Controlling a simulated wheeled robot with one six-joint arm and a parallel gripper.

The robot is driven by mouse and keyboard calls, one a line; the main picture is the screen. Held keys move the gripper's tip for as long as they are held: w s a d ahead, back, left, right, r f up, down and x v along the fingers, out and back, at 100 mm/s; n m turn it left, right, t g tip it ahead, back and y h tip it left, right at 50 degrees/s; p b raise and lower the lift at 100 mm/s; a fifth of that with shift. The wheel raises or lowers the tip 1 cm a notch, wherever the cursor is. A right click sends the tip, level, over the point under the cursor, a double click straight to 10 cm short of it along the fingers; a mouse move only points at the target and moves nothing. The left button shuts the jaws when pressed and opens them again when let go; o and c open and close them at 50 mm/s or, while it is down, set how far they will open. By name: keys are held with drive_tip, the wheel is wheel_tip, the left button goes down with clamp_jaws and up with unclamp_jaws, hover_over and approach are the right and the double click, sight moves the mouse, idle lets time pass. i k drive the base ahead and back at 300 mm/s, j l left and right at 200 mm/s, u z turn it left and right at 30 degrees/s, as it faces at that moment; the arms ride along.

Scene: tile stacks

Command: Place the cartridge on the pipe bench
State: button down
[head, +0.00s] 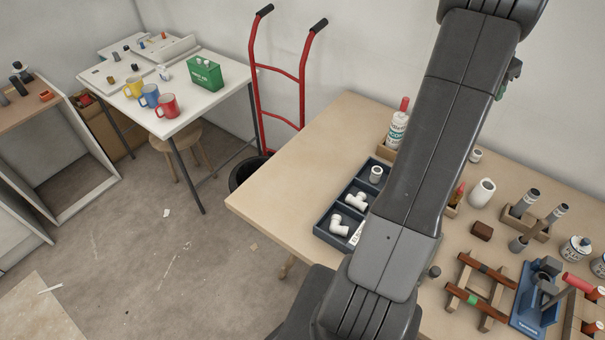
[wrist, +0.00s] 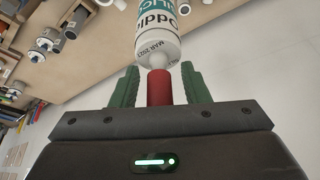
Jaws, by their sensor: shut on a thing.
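In the wrist view, my gripper (wrist: 158,84) has its green fingers shut on the red cap of the cartridge (wrist: 157,32). The cartridge is white with a teal label and extends away from the fingers; its far end is cut off by the frame. In the head view my gripper and the held cartridge are not clearly seen; my arm rises out of the top. The pipe bench (head: 290,165) is the tan table there, its middle hidden behind my arm. A similar red-capped cartridge (head: 398,128) stands upright in a wooden holder at its back.
A dark blue tray (head: 323,234) with white pipe fittings lies on the bench left of my arm. Right of it stand a white cylinder (head: 482,192), wooden racks and a blue vise (head: 535,300). The bench's left part is bare. A red hand truck (head: 276,70) stands behind.

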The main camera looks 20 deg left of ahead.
sight(325, 188)
drive_tip(key=k, duration=1.5)
